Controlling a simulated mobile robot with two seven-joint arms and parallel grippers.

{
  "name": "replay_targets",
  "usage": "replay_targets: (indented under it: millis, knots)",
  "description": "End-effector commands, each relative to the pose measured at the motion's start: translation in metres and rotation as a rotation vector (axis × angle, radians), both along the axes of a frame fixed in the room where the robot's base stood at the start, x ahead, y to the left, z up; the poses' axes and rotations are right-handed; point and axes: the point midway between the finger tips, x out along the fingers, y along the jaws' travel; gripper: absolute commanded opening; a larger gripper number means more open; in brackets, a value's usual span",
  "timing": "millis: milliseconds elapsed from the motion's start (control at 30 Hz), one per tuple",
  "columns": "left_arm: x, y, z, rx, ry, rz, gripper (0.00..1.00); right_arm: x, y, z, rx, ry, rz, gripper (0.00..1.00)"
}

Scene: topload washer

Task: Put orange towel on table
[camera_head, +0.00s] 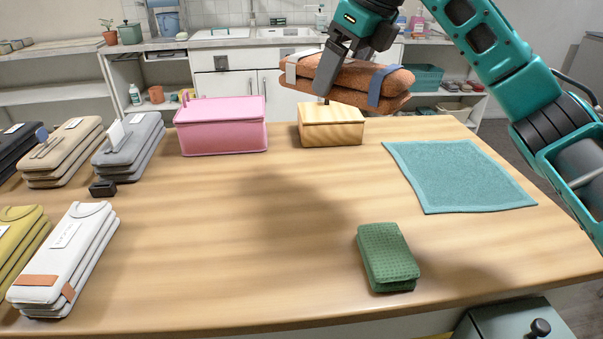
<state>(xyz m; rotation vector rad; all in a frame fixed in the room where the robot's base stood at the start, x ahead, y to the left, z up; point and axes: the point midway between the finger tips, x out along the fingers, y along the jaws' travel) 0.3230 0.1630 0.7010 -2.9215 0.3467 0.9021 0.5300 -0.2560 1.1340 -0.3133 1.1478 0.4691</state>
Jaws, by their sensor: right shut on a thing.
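The orange towel (356,81) is a folded, rust-orange bundle with a blue band and a pale band. It is held in the air above the back of the wooden table (235,237). My right gripper (322,84) reaches down from the upper right and is shut on the towel near its left part. Some of the grip is hidden by the finger and the towel. A shadow lies on the middle of the table. My left gripper is not in view.
A pink box (221,126) and a small wooden box (331,125) stand at the table's back. Folded grey (128,146), beige (63,152) and white (66,258) towels line the left. A green cloth (386,257) and flat teal cloth (458,176) lie right. The table's middle is clear.

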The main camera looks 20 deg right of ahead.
Motion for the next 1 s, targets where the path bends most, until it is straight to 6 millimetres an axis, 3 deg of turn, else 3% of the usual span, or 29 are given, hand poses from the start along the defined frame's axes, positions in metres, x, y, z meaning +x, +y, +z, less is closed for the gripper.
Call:
replay_targets:
  millis: [300,500,767,1000]
  knots:
    - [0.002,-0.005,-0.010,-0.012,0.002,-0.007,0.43,-0.001,0.000,-0.087,-0.001,0.005,0.001,0.54]
    - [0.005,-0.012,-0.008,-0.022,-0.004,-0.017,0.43,-0.001,0.000,-0.131,-0.001,0.003,0.000,0.54]
    - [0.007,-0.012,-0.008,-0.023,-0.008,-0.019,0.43,-0.001,0.000,-0.152,-0.001,0.001,0.000,0.54]
    - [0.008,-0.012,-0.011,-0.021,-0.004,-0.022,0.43,-0.001,0.000,-0.187,0.000,0.003,0.002,0.54]
